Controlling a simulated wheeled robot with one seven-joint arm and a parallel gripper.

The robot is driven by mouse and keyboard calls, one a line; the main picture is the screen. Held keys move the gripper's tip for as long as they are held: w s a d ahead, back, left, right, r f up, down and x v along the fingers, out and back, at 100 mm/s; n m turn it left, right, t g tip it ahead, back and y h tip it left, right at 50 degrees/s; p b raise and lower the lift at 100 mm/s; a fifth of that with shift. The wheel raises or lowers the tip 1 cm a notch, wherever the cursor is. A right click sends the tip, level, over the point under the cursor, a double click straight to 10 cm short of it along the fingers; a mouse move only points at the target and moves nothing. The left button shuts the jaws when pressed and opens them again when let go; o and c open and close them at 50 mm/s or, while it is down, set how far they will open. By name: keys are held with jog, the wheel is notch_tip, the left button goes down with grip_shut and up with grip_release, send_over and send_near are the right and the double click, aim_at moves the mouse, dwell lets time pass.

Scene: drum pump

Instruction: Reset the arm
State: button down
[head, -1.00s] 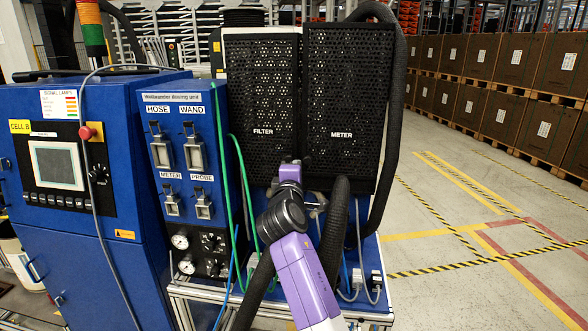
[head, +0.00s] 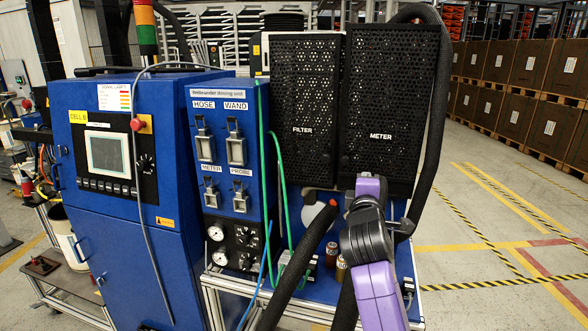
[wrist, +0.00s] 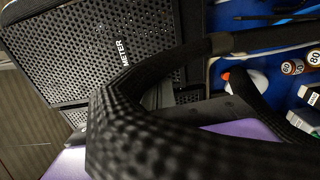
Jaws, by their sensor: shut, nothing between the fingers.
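My purple arm (head: 379,290) rises at the lower right of the head view, with its dark joint (head: 366,236) in front of the unit's blue deck. My gripper is hidden behind the arm there. In the wrist view, dark parts that look like my gripper (wrist: 236,102) show partly behind a thick black hose (wrist: 140,115). They appear shut, with nothing seen held. I cannot tell whether the hose touches my arm.
A blue dosing unit (head: 232,205) holds labelled slots and gauges. Black perforated FILTER (head: 303,100) and METER (head: 392,100) panels stand behind my arm. Thick hoses (head: 300,262) loop close to it. Small cans (head: 341,268) stand on the deck. The floor at right is clear.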

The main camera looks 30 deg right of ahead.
jog(key=a+r+m+t+y, duration=0.2)
jog(key=a+r+m+t, duration=0.1)
jog(key=a+t, duration=0.15)
jog(key=s+a+f+m+t+y, duration=0.25)
jog(key=s+a+f+y, duration=0.35)
jog(key=s+a+f, duration=0.8)
jog(key=s+a+f+m+g+y, duration=0.1)
jog(key=s+a+f+g, duration=0.1)
jog(key=s, duration=0.9)
jog(key=s+a+f+m+g+y, duration=0.1)
jog(key=s+a+f, duration=0.3)
jog(key=s, duration=0.8)
jog(key=s+a+f+m+g+y, duration=0.1)
jog(key=s+a+f+m+g, duration=0.1)
jog(key=s, duration=0.9)
notch_tip(320, 180, down, 2)
jog(key=shift+s+a+f+m+g+y+b, duration=0.15)
jog(key=shift+a+f+m+g+y+b, duration=0.1)
jog(key=shift+a+m+g+y+b, duration=0.2)
jog(key=c, duration=2.1)
grip_release()
